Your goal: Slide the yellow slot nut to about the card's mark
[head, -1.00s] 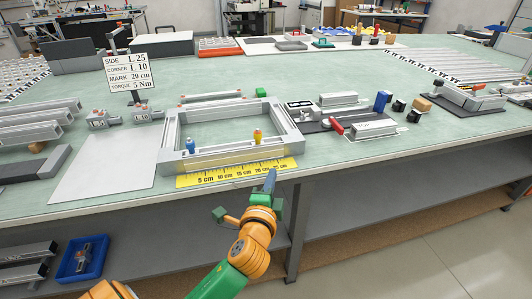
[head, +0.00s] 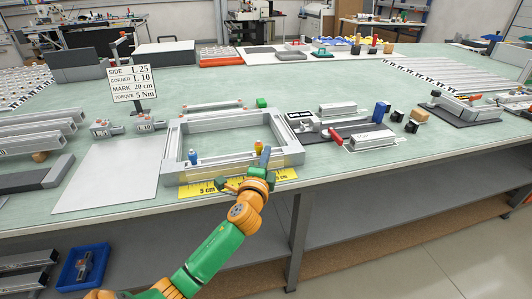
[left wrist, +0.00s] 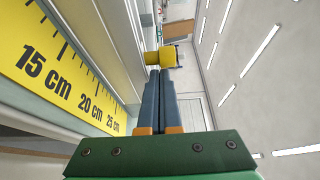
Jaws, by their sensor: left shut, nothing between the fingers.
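The yellow slot nut (head: 258,147) sits on the front bar of the aluminium frame (head: 229,165), toward its right end. In the left wrist view the yellow nut (left wrist: 169,56) shows just beyond my fingertips. My left gripper (head: 265,152) is shut and empty, its tips close by the nut's right side; I cannot tell whether they touch. The yellow ruler (head: 196,190) lies along the front bar, partly hidden by my gripper; 15, 20 and 25 cm (left wrist: 45,70) are legible in the wrist view. The card (head: 128,83) reads MARK 20 cm. My right gripper is out of view.
A blue nut (head: 193,157) sits near the left of the same bar.

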